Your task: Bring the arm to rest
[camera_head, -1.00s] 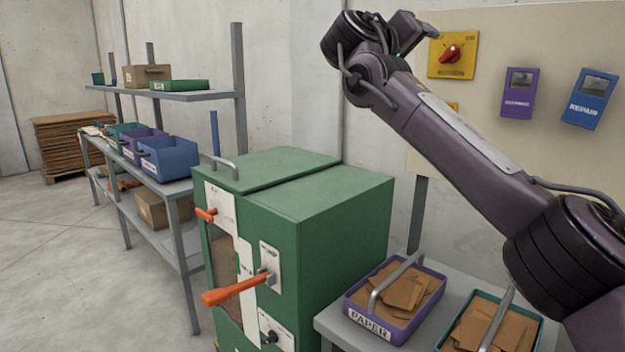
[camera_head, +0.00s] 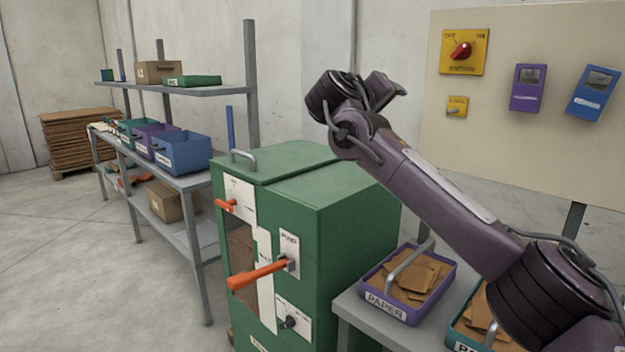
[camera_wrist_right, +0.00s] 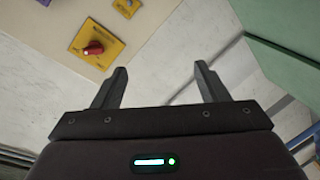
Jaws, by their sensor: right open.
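My right arm (camera_head: 430,185) comes in from the lower right of the head view and reaches up over the back of the green machine. Its wrist end is near the wall, left of the switch board. The right gripper's fingers are hard to make out there. In the right wrist view my right gripper (camera_wrist_right: 160,88) has two dark fingers spread apart, with nothing between them. My left gripper is not in view.
The green cabinet (camera_head: 345,235) with orange levers stands below the arm. The board (camera_head: 550,140) holds a red rotary switch (camera_head: 461,51). A purple paper bin (camera_head: 395,308) sits on the grey table beside the cabinet.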

